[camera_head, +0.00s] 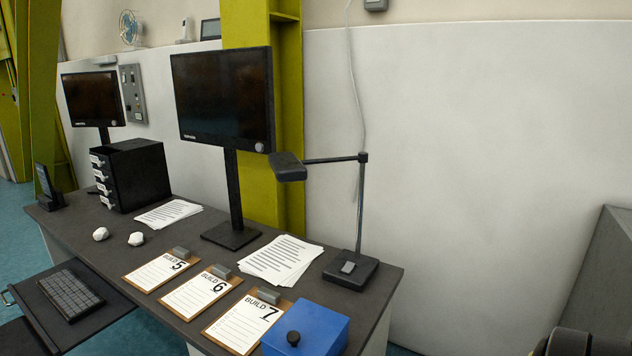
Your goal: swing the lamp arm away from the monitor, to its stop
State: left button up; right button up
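A dark desk lamp stands at the right end of the desk, on a square base (350,270) with an upright post. Its lamp arm (332,160) runs level from the post top to the left and ends in a flat lamp head (288,167). The head overlaps the lower right corner of the large monitor (222,95) in this view; I cannot tell how far in front of it the head is. The monitor stands on a post left of the lamp. Neither gripper shows clearly; a dark rounded part, which I cannot identify, is at the bottom right edge.
On the desk (95,235) are a blue box (318,325) with a black knob, several clipboards (160,270), paper stacks (280,260), two white lumps and a black drawer unit (135,175). A grey block (600,285) stands at the right. The space right of the lamp looks clear.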

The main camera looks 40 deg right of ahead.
aim_at(287, 167)
jog(key=z, duration=1.05)
